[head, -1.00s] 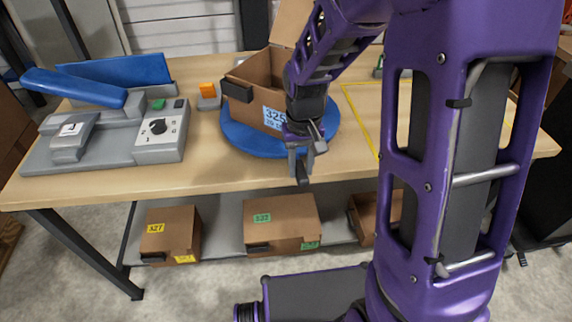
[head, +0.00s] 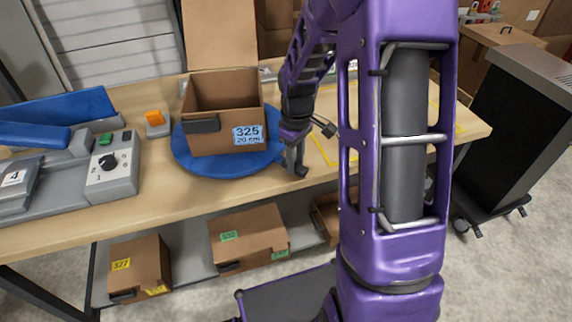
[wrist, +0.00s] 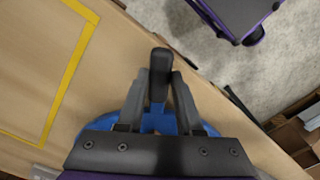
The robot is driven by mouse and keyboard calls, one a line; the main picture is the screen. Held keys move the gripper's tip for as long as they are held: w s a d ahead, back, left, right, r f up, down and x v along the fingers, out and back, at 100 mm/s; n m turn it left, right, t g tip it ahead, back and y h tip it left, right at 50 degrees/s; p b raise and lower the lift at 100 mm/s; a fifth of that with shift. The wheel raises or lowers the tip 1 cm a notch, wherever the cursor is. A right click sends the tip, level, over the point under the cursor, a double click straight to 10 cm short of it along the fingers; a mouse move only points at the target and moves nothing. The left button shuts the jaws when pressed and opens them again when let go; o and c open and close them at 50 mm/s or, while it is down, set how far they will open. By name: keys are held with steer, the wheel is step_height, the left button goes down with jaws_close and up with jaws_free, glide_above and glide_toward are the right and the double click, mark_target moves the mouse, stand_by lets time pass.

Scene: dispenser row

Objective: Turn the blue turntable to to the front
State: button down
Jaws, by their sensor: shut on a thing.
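The blue turntable (head: 185,155) sits on the wooden workbench under an open cardboard box (head: 212,142) labelled 325. The box's face with the label and a black handle looks towards the front. My gripper (head: 297,168) is at the turntable's right front edge, low by the bench's front edge. In the wrist view, my gripper (wrist: 160,78) is shut on the turntable's black handle (wrist: 158,62), which runs between the fingers. A bit of the blue turntable (wrist: 165,124) shows behind the fingers. My arm hides part of the area to the right of the turntable.
A grey device (head: 110,175) with a dial and a blue lever is at the left. An orange button (head: 154,117) stands behind it. A yellow taped outline (wrist: 62,92) lies on the bench. Several boxes, including one labelled 327 (head: 139,268), sit on the shelf below. A black cart (head: 515,130) stands right.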

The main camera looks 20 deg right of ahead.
steer(key=shift+w+d+r+n+p, duration=0.1)
steer(key=shift+w+d+n+p, duration=0.45)
steer(key=shift+w+d+n, duration=0.9)
steer(key=shift+w+d+m, duration=0.25)
steer(key=shift+d, duration=0.2)
steer(key=c, duration=0.6)
jaws_free()
steer(key=shift+o, duration=0.2)
step_height(320, 180, up, 17)
steer(key=p, duration=0.1)
steer(key=shift+r+p, duration=0.2)
steer(key=shift+p, duration=0.2)
